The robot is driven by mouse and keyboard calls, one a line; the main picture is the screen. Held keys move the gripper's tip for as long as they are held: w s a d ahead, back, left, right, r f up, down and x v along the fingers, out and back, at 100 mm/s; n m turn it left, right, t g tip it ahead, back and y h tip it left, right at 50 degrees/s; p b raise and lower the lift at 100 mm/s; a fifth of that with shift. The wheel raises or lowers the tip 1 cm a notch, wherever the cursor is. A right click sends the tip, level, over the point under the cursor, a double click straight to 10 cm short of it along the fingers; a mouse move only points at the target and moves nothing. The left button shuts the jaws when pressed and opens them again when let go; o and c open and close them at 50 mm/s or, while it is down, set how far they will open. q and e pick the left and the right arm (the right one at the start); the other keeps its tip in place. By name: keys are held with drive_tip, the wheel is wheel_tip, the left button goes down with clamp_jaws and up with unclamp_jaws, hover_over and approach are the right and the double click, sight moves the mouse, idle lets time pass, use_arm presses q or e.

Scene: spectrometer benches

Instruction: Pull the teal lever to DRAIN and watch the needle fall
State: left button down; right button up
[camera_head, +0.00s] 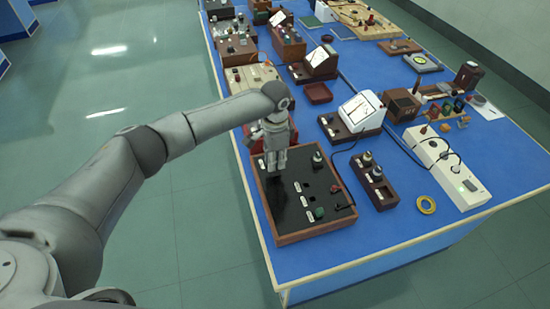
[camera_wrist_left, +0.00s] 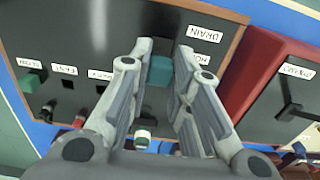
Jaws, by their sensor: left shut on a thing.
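A black panel in a brown wooden frame (camera_head: 300,203) lies at the near end of the blue bench. My left gripper (camera_head: 275,170) reaches down over its far left part. In the left wrist view, the teal lever (camera_wrist_left: 160,70) is between the fingertips of my left gripper (camera_wrist_left: 161,68), which is shut on it. The DRAIN label (camera_wrist_left: 204,34) is on the panel beside the lever, with a partly hidden label below it. A white-faced meter (camera_head: 362,107) stands behind the panel; I cannot tell its needle reading or whether it is the task's needle. My right gripper is out of view.
A green knob (camera_head: 319,212) and a black knob (camera_head: 318,157) stand on the panel. A red unit (camera_wrist_left: 252,75) sits close by the panel.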

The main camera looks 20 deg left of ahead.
use_arm(q)
drive_tip(key=shift+s+a+r+h+p, duration=0.15)
drive_tip(key=shift+a+h+p, duration=0.15)
drive_tip(key=shift+p, duration=0.3)
drive_tip(key=shift+s+a+f+t+h+p, duration=0.2)
drive_tip(key=shift+s+a+t+h+p, duration=0.25)
drive_tip(key=shift+t+h+p, duration=0.3)
drive_tip(key=shift+s+a+f+t+h, duration=0.1)
drive_tip(key=shift+a+f+t+h, duration=0.1)
drive_tip(key=shift+a+t+h, duration=0.25)
drive_tip(key=shift+s+a+f+t+h+b, duration=0.1)
drive_tip(key=shift+a+t+h+b, duration=0.1)
drive_tip(key=shift+h, duration=0.2)
drive_tip(key=shift+s+a+f+t+h+b, duration=0.1)
drive_tip(key=shift+t+h+b, duration=0.1)
drive_tip(key=shift+h, duration=0.2)
drive_tip(key=c, duration=1.3)
unclamp_jaws()
